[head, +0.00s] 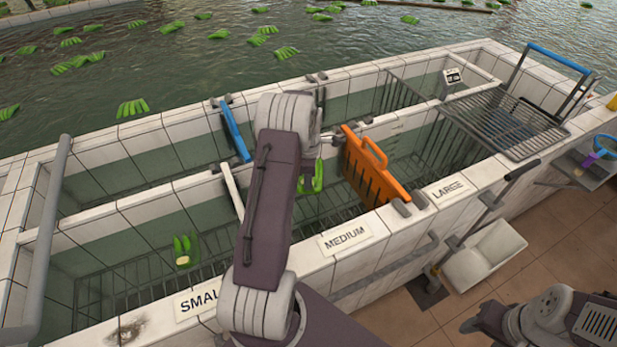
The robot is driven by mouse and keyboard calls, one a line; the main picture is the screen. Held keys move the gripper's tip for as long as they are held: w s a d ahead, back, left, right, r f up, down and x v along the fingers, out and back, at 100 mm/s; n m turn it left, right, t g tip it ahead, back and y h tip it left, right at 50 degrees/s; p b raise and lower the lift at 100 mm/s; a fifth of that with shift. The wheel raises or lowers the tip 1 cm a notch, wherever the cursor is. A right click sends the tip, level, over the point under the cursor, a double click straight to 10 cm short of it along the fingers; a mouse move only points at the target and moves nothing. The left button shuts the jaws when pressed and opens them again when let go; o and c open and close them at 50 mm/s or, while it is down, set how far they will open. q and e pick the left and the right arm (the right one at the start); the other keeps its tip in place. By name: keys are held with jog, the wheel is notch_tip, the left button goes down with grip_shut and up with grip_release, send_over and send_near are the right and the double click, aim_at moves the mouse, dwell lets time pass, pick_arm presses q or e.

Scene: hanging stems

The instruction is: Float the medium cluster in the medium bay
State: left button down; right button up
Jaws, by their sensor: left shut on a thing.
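The green medium cluster (318,177) hangs over the medium bay, partly hidden by my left arm. My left gripper (321,142) is mostly hidden behind its own wrist, just above the cluster, and is shut on it. The medium bay (335,205) is behind the MEDIUM label (344,236), between a white divider and an orange slotted gate. I cannot tell whether the cluster touches the water. My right gripper (488,318) is at the lower right, over the floor and away from the bays; its jaws are not clear.
The orange gate (372,168) stands close to the right of the cluster. The white divider (232,190) and a blue bar (235,130) are on the left. A green cluster (183,250) floats in the small bay. A wire rack (508,122) sits at the right end.

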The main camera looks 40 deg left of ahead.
pick_arm(q)
notch_tip(320, 180, down, 18)
jog(key=b, duration=1.2)
jog(key=shift+r+b, duration=0.15)
jog(key=shift+b, duration=0.25)
jog(key=shift+f+b, duration=0.55)
jog(key=shift+f, duration=0.45)
